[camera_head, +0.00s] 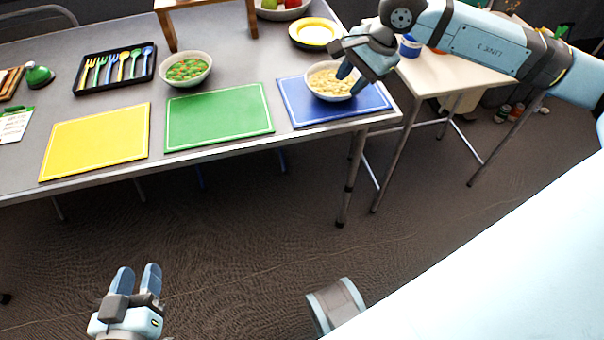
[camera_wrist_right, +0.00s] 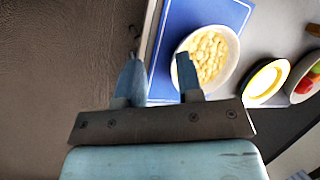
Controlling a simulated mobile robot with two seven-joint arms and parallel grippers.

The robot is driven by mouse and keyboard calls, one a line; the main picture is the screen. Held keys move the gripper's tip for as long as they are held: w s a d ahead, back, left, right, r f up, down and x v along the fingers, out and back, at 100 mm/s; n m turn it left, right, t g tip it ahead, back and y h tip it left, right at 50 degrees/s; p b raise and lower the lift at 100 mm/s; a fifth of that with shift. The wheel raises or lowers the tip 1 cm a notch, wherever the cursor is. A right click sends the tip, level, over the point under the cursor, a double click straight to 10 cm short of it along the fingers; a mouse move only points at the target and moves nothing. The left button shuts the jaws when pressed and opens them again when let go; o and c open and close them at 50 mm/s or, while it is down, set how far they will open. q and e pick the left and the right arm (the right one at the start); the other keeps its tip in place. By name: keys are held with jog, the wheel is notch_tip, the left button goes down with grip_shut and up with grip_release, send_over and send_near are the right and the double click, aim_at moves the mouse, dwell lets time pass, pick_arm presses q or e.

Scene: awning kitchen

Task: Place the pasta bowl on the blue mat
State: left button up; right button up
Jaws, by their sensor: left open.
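The pasta bowl (camera_head: 328,93), white with pale pasta, sits upright on the blue mat (camera_head: 365,104), toward its back edge. In the right wrist view the bowl (camera_wrist_right: 234,62) lies near one edge of the blue mat (camera_wrist_right: 184,22). My right gripper (camera_head: 346,80) is at the bowl's right side in the head view. Its fingers (camera_wrist_right: 158,75) are apart, one over the inside of the bowl and one outside the rim; I cannot tell whether they touch it. My left gripper (camera_head: 137,273) is open and empty, low over the floor, away from the table.
Left of the blue mat are a green mat (camera_head: 220,117), a yellow mat (camera_head: 95,141), a bowl of green food (camera_head: 186,84) and a cutlery tray (camera_head: 115,78). A yellow plate (camera_head: 314,33) is behind the pasta bowl. A white side table (camera_head: 450,78) stands right.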

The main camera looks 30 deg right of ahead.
jog(key=s+a+r+m+t+y, duration=0.15)
jog(key=s+a+m+y, duration=0.35)
jog(key=a+m+y, duration=0.55)
jog(key=s+a+r+m+t+y, duration=0.1)
jog(key=s+a+m+t+y, duration=0.1)
jog(key=s+a+m+y, duration=0.8)
notch_tip(320, 180, down, 14)
jog(key=m+t+h, duration=0.8)
jog(key=m+h, duration=1)
jog(key=m, duration=1.5)
jog(key=shift+w+a+r+m, duration=0.15)
jog(key=shift+w+r+m, duration=0.05)
jog(key=shift+w+m, duration=0.15)
jog(key=shift+r, duration=0.1)
